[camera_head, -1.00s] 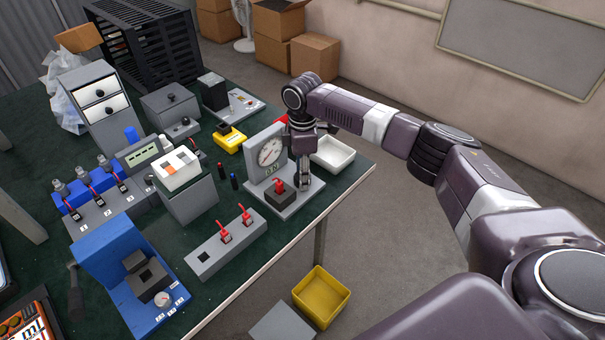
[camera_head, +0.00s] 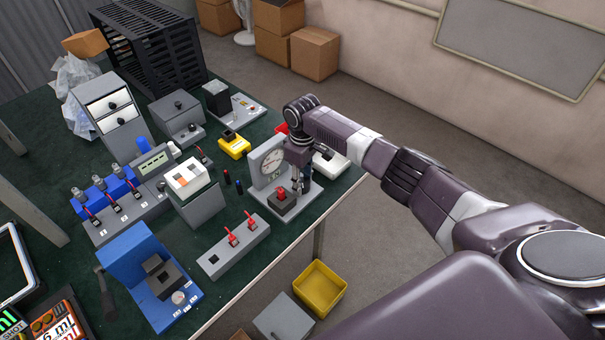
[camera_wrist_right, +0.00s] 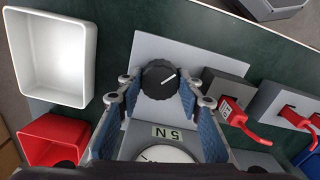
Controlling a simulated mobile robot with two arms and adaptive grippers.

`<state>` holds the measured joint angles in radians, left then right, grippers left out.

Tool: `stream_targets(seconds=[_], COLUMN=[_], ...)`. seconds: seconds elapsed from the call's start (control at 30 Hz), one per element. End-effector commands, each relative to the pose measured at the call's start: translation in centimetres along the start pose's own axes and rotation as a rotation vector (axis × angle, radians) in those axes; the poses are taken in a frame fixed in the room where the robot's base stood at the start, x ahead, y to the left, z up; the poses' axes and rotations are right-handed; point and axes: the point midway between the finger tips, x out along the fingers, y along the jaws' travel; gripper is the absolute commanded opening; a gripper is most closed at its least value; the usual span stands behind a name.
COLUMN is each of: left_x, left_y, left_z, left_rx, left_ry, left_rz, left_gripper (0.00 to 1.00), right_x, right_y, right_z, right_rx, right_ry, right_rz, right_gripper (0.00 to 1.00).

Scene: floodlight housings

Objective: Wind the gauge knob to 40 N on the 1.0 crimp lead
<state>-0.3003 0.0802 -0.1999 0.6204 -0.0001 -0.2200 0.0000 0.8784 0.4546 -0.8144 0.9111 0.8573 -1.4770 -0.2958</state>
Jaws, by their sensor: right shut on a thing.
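My right gripper (camera_head: 301,183) is at the gauge's right side. In the right wrist view its blue-padded fingers (camera_wrist_right: 160,95) are closed on the sides of a black knob (camera_wrist_right: 159,80) with a white mark pointing up and right. The grey gauge (camera_head: 272,160) has a round white dial, partly seen in the wrist view (camera_wrist_right: 160,154) beside a pale green readout (camera_wrist_right: 175,134) that reads upside down as 5 N. A red lead (camera_head: 281,193) stands in the dark block on the gauge's base. In the wrist view this lead (camera_wrist_right: 232,110) has a white label, hard to read. My left gripper is not in view.
A grey strip (camera_head: 213,262) with two red leads (camera_head: 233,239) stands in front of the gauge. A white bin (camera_head: 331,166) and a red bin (camera_head: 282,127) sit behind my right gripper. A blue fixture (camera_head: 137,252) is at the left; a yellow bin (camera_head: 320,287) is below the table.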

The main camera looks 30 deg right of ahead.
Motion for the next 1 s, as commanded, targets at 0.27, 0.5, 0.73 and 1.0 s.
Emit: stream_targets(seconds=[0.27, 0.5, 0.73, 1.0], left_x=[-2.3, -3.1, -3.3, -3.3], left_y=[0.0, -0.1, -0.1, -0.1], left_z=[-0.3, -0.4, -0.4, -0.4], left_rx=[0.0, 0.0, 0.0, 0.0], left_ry=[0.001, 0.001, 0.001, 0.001], left_rz=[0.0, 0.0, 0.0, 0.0], left_gripper=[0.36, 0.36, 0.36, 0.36], right_x=[-0.3, -0.2, -0.1, -0.1], right_y=[-0.1, 0.0, 0.0, 0.1], right_z=[-0.1, -0.1, -0.1, -0.2], right_rx=[0.208, 0.314, 0.357, 0.362], right_ry=[0.001, 0.002, 0.004, 0.005], right_rz=[-0.001, 0.001, 0.001, 0.001], right_gripper=[0.09, 0.09, 0.09, 0.09])
